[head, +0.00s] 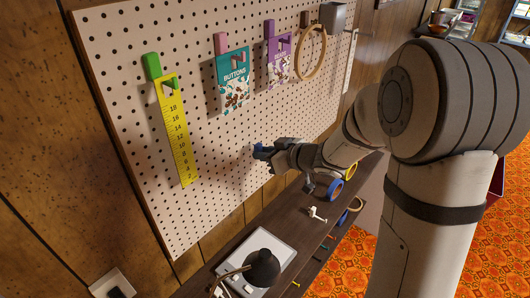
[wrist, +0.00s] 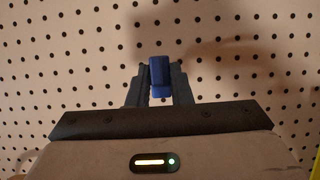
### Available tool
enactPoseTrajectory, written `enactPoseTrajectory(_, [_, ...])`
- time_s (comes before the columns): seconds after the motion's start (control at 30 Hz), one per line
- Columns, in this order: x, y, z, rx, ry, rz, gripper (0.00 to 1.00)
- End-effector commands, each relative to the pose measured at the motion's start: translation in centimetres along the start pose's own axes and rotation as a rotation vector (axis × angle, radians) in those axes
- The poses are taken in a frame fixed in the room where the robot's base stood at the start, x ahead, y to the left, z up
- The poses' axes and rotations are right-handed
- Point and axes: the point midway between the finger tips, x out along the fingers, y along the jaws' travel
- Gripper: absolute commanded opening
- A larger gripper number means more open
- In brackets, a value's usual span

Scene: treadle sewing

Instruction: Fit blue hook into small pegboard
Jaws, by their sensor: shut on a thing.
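My gripper (head: 272,154) is in front of the lower right part of the white pegboard (head: 125,60) in the head view. It is shut on the blue hook (head: 262,152), which points towards the board. In the wrist view the blue hook (wrist: 160,75) stands between the two dark fingers of my gripper (wrist: 160,88), with the pegboard (wrist: 60,55) and its rows of holes behind. I cannot tell whether the hook touches the board.
A yellow ruler (head: 177,130), a teal buttons packet (head: 233,80), a purple packet (head: 279,58) and a wooden hoop (head: 310,52) hang on the board. Below is a dark shelf (head: 310,240) with a black lamp (head: 262,268), a white hook (head: 317,214) and tape rolls (head: 336,188).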

Motion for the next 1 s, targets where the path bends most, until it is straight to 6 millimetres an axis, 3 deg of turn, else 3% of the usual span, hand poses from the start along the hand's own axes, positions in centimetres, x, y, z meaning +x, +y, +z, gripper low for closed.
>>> enactPoseTrajectory(1.0, [1.6, 0.0, -0.6, 0.0, 0.0, -0.001, 0.0])
